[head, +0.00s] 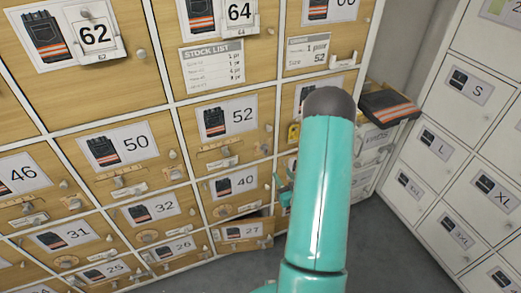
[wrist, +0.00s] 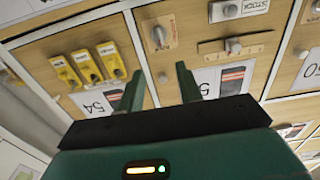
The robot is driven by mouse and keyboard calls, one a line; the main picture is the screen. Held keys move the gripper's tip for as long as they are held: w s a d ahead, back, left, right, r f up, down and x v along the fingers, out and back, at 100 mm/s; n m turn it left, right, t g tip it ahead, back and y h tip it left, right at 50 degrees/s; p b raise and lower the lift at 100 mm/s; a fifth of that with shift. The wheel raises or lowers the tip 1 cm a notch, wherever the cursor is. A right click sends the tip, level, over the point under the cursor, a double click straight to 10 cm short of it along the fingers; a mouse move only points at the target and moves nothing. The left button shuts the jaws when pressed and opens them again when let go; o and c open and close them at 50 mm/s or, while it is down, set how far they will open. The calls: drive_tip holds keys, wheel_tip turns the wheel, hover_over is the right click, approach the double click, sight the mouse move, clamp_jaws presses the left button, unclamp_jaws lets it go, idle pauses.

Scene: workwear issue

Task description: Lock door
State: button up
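The wall of wooden locker doors fills the head view. Door 27 (head: 243,232) at the bottom stands ajar; the other doors I can make out look closed. Door 52 (head: 228,120) has knobs and a wooden latch bar below its label. In the wrist view, which is upside down, my gripper (wrist: 158,82) is open and empty, its two green fingers apart. They point at the doors labelled 54 (wrist: 95,102) and 52 (wrist: 230,78). A round knob on a wooden plate (wrist: 158,36) shows beyond the fingertips. My arm hides part of the right-hand column in the head view.
Yellow latches (wrist: 88,67) stick out at left in the wrist view. Knobs and latch bars protrude from many doors. White lockers (head: 470,140) stand at right, with a folded dark garment with an orange stripe (head: 388,105) beside them. Grey floor (head: 385,250) is clear at lower right.

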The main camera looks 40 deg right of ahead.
sight(267, 151)
drive_tip(key=x, duration=1.3)
drive_tip(key=shift+w, duration=0.1)
drive_tip(key=shift+f, duration=0.1)
drive_tip(key=shift+c, duration=0.2)
clamp_jaws()
